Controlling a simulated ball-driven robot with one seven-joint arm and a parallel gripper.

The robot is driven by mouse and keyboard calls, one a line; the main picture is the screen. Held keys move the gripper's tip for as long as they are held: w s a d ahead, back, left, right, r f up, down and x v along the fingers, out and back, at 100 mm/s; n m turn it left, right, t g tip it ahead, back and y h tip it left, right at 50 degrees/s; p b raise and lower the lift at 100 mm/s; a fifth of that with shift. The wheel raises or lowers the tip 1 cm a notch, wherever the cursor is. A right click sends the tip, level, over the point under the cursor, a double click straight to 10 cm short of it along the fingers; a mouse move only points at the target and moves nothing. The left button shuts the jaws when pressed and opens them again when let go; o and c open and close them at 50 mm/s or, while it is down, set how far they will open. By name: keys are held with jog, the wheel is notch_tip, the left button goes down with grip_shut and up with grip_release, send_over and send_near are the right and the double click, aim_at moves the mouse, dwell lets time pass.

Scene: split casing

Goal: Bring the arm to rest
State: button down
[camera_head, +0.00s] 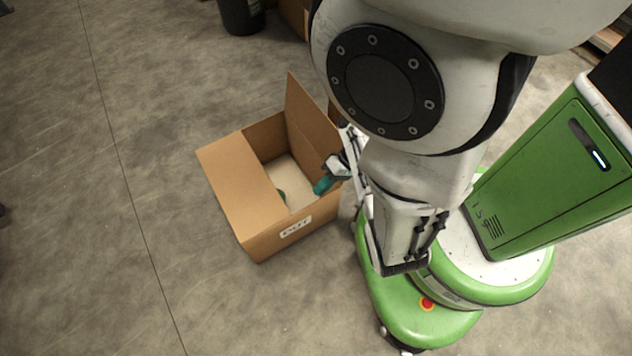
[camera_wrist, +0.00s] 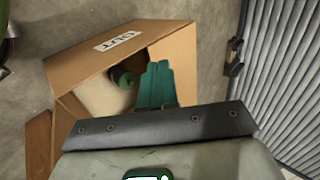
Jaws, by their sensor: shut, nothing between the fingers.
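My arm reaches down beside my green base. My gripper (camera_head: 321,187) is over the right side of an open cardboard box (camera_head: 230,185) in the head view. Its teal fingers (camera_wrist: 158,68) are closed together and empty in the wrist view, in front of the box (camera_wrist: 175,42). Part of my arm hides the right edge of the box in the head view. A small green round part (camera_wrist: 122,77) lies inside the box, apart from my fingers; a sliver of it shows in the head view (camera_head: 282,195).
The box has raised flaps and a white label (camera_head: 296,227) on its front. A dark bin (camera_head: 241,14) stands at the top. A grey ribbed surface (camera_wrist: 285,75) is at the right in the wrist view. The concrete floor left of the box is clear.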

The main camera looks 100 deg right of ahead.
jog(key=shift+s+a+r, duration=0.1)
jog(key=shift+s, duration=0.05)
jog(key=w+a+r+n+g, duration=0.25)
jog(key=w+n+g, duration=0.2)
jog(key=w, duration=0.25)
jog(key=w+a+r+n+g, duration=0.2)
jog(key=w+r+n+g, duration=0.15)
jog(key=w+n, duration=0.2)
jog(key=w+a+r+n+h, duration=0.3)
jog(key=w+a+r+n, duration=0.1)
jog(key=w+a+r, duration=0.55)
notch_tip(320, 180, up, 14)
jog(key=s+p, duration=0.1)
jog(key=p, duration=1.3)
jog(key=shift+s+a+t, duration=0.2)
jog(key=shift+a+t, duration=0.1)
jog(key=shift+a, duration=0.15)
jog(key=shift+s, duration=0.1)
